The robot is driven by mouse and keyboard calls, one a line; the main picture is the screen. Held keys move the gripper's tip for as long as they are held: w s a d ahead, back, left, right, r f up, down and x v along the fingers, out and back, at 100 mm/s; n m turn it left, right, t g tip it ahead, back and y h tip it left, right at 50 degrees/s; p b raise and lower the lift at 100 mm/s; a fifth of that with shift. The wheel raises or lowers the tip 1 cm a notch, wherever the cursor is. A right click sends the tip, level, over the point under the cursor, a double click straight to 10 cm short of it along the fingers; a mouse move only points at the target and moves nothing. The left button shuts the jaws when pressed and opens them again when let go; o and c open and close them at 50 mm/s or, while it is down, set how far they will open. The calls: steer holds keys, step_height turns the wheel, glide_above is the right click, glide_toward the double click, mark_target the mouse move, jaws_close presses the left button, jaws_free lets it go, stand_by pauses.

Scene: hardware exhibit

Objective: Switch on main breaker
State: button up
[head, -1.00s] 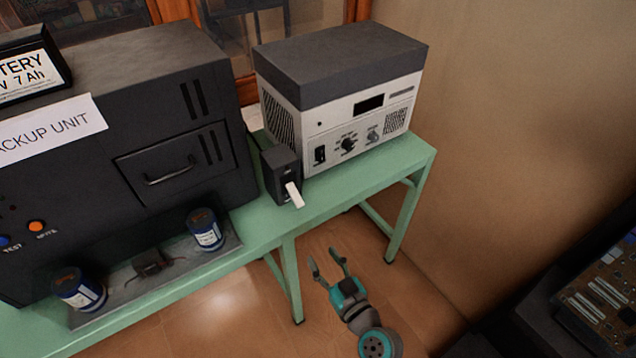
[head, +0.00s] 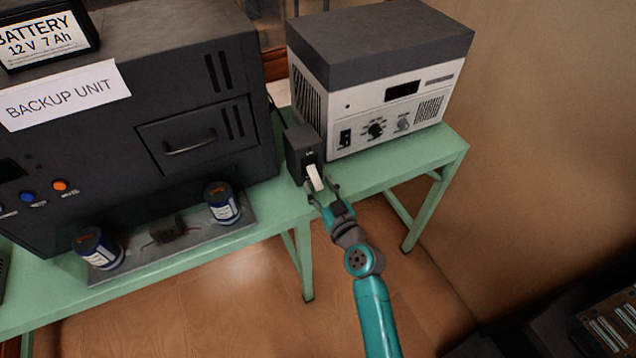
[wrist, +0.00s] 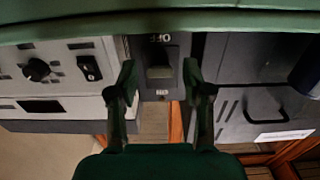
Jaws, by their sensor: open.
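The main breaker is a small dark box (head: 303,151) on the green table, between the backup unit and the white-grey power unit. Its white lever (head: 314,178) sticks out of the front and slopes downward. My gripper (head: 322,190) is open, with its fingers on either side of the lever's lower end. In the wrist view, which is upside down, the breaker face (wrist: 160,48) lies between the fingers of my gripper (wrist: 160,76). The lever (wrist: 159,71) looks dark there. I cannot tell whether the fingers touch it.
The dark backup unit (head: 120,120) stands left, with a battery (head: 45,38) on top. The white-grey unit (head: 385,110) stands right of the breaker. Two blue cans (head: 222,203) stand on a grey plate at the table's (head: 270,222) front. Open floor lies before the table.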

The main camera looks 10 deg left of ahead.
steer(key=shift+w+a, duration=0.4)
steer(key=shift+w, duration=0.2)
jaws_close()
